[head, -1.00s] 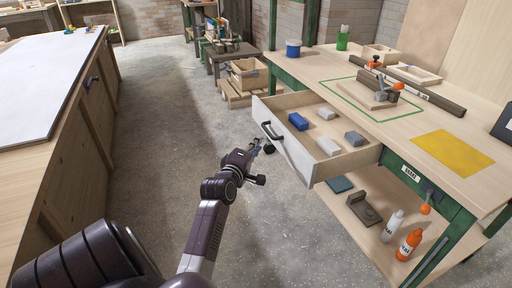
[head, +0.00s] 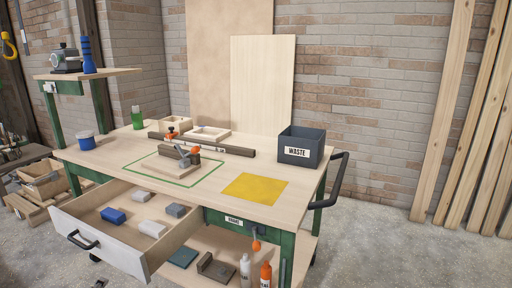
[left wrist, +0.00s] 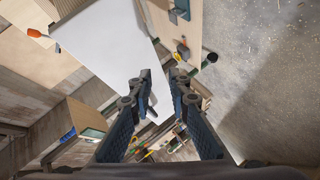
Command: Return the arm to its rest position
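My left gripper (left wrist: 160,78) shows in the left wrist view, its two dark fingers apart with nothing between them. My right gripper is not seen.
A blue block (head: 113,215) and several grey ones lie in the drawer. The bench top carries a waste bin (head: 301,146), a yellow sheet (head: 256,188) and a clamp fixture (head: 180,158). Bottles (head: 246,268) stand on the lower shelf. Floor (head: 400,250) is clear at right.

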